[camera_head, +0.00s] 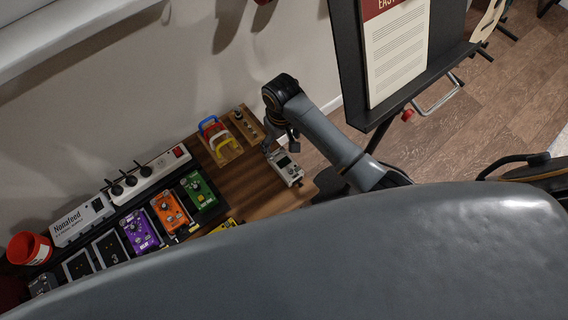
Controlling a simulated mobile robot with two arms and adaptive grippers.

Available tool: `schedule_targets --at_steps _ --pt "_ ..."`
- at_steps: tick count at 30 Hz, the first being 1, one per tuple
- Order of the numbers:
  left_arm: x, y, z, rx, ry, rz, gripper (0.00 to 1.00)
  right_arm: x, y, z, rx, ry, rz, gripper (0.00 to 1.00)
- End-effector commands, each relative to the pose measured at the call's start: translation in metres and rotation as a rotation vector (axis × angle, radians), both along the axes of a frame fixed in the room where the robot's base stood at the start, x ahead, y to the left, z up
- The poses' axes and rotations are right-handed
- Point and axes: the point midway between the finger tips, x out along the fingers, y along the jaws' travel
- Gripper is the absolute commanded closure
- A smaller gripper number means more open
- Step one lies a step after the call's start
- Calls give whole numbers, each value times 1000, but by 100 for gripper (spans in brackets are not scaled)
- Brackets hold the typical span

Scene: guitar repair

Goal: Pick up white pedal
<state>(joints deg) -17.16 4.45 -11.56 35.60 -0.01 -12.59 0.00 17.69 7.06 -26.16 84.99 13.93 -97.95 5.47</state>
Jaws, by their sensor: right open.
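The white pedal (288,172) lies on the right part of the wooden bench top (263,199), near its right edge. My right gripper (281,147) is just above and behind the pedal in the picture, with its fingers pointing down. The gripper is open. Whether its fingers touch the pedal is too small to tell. My right arm reaches in from the lower right. My left gripper is out of view.
Purple (140,231), orange (169,210) and green (198,189) pedals stand left of the white one. A power strip (149,175), a wooden holder (219,141) and a red cup (29,248) are behind. A music stand (355,92) rises at the right.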

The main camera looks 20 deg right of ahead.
Motion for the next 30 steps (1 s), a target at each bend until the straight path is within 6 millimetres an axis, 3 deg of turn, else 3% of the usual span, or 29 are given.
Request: schedule_targets --at_steps 3,9,17,24,30 --pt "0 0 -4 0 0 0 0 -2 0 -28 -1 5 1 15" --pt "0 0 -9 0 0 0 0 -2 0 -62 0 2 0 15" --pt "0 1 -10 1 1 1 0 -3 -1 -81 1 1 0 15" --pt "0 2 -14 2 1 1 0 -7 -4 -116 -1 2 1 15" --pt "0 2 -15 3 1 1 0 -7 -4 -124 0 -1 2 15"
